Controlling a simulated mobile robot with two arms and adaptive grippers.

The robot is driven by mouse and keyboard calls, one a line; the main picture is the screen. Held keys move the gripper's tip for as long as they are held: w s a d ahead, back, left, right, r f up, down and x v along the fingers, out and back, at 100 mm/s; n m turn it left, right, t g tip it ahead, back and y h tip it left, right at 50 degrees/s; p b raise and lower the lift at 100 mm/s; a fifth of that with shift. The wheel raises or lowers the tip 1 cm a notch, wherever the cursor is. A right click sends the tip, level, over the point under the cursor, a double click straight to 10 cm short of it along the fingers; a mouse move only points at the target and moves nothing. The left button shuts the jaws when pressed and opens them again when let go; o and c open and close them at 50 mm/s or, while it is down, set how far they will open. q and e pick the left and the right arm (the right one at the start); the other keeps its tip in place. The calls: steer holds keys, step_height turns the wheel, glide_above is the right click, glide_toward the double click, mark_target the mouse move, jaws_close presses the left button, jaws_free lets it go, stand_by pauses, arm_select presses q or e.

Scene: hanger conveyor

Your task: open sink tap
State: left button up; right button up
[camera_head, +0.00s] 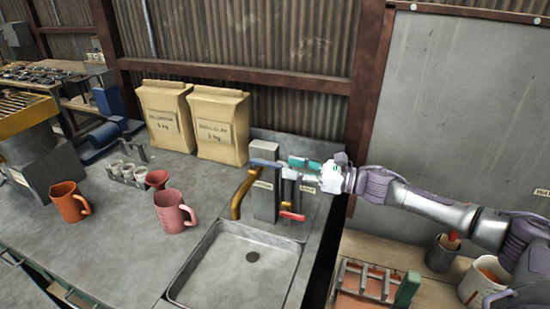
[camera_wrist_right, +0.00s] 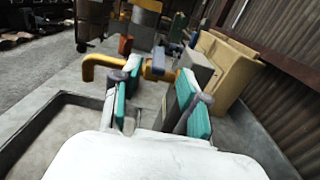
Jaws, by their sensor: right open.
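The sink tap (camera_head: 264,190) is a grey upright block at the back edge of the sink. It has a yellow curved spout (camera_head: 240,196), a blue lever on top (camera_head: 264,162) and a red lever (camera_head: 291,215) low on its right side. My right gripper (camera_head: 290,178) comes in from the right, just beside the block. In the right wrist view my right gripper (camera_wrist_right: 160,88) is open, its teal pads apart, with the yellow spout (camera_wrist_right: 98,68) beyond them. I cannot tell whether a finger touches the tap. My left gripper is not in view.
The sink basin (camera_head: 208,252) is empty below the tap. Two paper bags (camera_head: 165,118) and (camera_head: 221,127) stand behind-left. A wooden table (camera_head: 390,258) is at right.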

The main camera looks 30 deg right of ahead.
mark_target(275, 164)
steer(key=p+x, duration=0.1)
steer(key=x, duration=0.3)
steer(key=shift+w+a+r+p, duration=0.15)
steer(key=shift+a+r+p, duration=0.05)
steer(key=shift+p, duration=0.15)
steer(key=shift+w+a+f, duration=0.2)
steer(key=shift+w+a, duration=0.1)
steer(key=shift+w, duration=0.1)
jaws_close()
